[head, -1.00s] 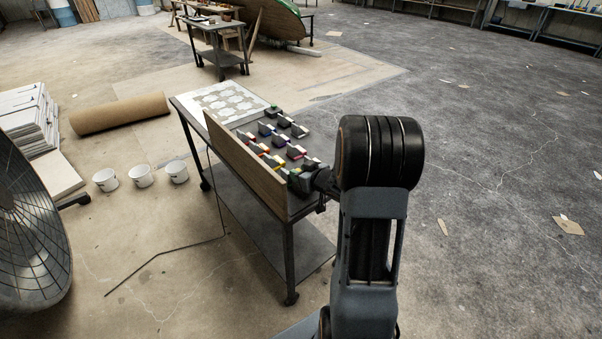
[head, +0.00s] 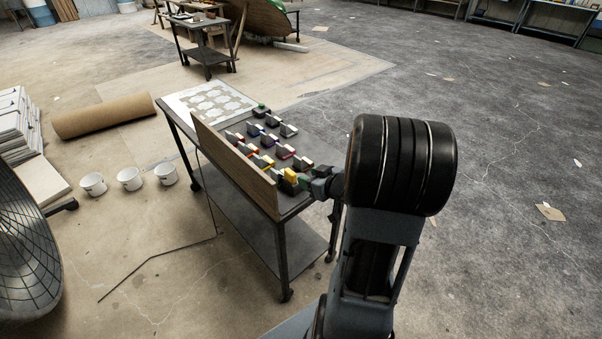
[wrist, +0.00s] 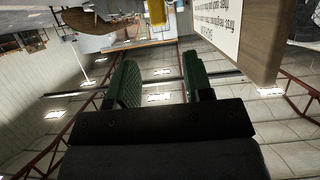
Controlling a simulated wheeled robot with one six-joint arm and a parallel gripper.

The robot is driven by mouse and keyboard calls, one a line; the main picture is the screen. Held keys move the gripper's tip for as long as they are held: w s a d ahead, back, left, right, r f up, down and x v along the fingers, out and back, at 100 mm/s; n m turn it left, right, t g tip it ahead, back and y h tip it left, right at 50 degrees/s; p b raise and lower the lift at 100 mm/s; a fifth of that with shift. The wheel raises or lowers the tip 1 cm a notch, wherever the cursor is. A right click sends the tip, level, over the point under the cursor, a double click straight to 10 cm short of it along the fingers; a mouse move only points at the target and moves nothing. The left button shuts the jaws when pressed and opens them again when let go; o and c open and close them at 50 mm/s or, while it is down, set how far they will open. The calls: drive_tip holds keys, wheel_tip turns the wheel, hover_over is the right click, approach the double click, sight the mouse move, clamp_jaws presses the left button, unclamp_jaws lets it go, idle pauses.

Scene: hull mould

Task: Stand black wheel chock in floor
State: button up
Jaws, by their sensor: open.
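Several small wedge-like blocks (head: 288,130) in dark, white and bright colours stand in rows on the cart top; they are too small for me to tell which is the black wheel chock. My gripper (head: 306,183) is at the near end of the cart, beside a yellow block (head: 290,175). In the wrist view my gripper (wrist: 158,65) shows two green-padded fingers, apart, with nothing between them. A yellow thing (wrist: 157,11) shows beyond the fingertips at the top edge.
A wooden board (head: 236,165) stands along the cart's left edge; a sign board (wrist: 232,28) is close to the fingers in the wrist view. White buckets (head: 129,179) and a brown roll (head: 104,116) lie left of the metal cart (head: 285,270). The floor (head: 500,200) on the right is largely clear.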

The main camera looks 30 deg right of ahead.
drive_tip(key=r+g+h, duration=0.1)
drive_tip(key=h, duration=0.1)
drive_tip(key=a+r+m+g+h, duration=0.1)
drive_tip(key=r+h, duration=0.1)
drive_tip(key=s+a+r+m+g+h, duration=0.1)
drive_tip(key=r+h, duration=0.1)
drive_tip(key=shift+a+g, duration=0.25)
drive_tip(key=shift+g, duration=0.05)
drive_tip(key=shift+o, duration=0.4)
drive_tip(key=s+a+g+y, duration=0.3)
drive_tip(key=s+a+g, duration=0.3)
drive_tip(key=s+a, duration=0.4)
drive_tip(key=a, duration=0.4)
drive_tip(key=shift+s+r, duration=0.3)
drive_tip(key=m+t+y+p, duration=0.35)
drive_tip(key=m+t, duration=0.75)
drive_tip(key=m, duration=2.3)
approach(295, 176)
drive_tip(key=x, duration=1.2)
drive_tip(key=shift+w+p, duration=0.2)
drive_tip(key=shift+p, duration=0.2)
